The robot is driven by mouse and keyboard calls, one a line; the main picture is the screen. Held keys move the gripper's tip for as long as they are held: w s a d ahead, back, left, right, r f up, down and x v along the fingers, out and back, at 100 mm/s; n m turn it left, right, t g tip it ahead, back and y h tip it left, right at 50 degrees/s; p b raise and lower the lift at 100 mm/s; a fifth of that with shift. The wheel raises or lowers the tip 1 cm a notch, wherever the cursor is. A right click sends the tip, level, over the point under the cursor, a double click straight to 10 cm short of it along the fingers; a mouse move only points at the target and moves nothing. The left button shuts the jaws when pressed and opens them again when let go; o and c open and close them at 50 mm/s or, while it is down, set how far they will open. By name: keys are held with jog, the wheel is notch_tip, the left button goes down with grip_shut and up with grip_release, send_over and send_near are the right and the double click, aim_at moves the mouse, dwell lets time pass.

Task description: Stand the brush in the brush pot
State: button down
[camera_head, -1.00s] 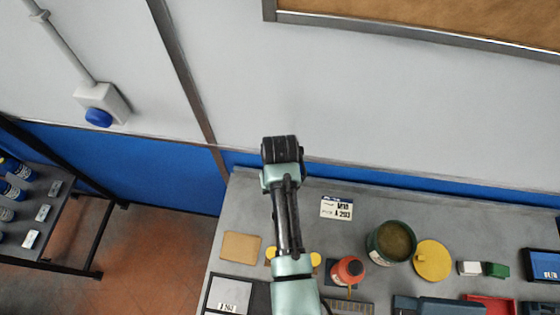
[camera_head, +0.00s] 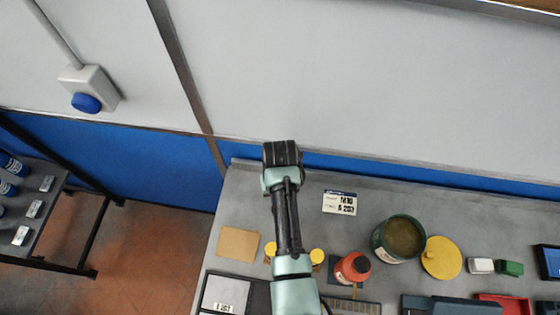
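My gripper (camera_head: 283,153) is the black end of my arm, above the back left of the grey bench. Its fingertips do not show clearly, and I cannot tell whether it holds anything. I cannot pick out the brush for certain. An orange-red round container (camera_head: 353,267) stands on the bench right of my arm, with a thin tan strip below it; it may be the brush pot, but I cannot be sure. A larger dark green tub (camera_head: 399,239) with olive-brown contents stands open to its right. My arm hides part of the bench.
A yellow disc (camera_head: 441,257) lies right of the tub, then white (camera_head: 480,265) and green (camera_head: 510,268) blocks. A label card (camera_head: 340,203) lies behind. A tan square (camera_head: 238,244) lies left of my arm. The wall borders the bench's back edge; the back left corner is mostly clear.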

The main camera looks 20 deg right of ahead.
jog(key=shift+f, duration=0.2)
jog(key=c, duration=0.7)
grip_release()
jog(key=shift+r, duration=0.15)
notch_tip(320, 180, up, 13)
jog(key=shift+f+b, duration=0.15)
jog(key=shift+b, duration=0.3)
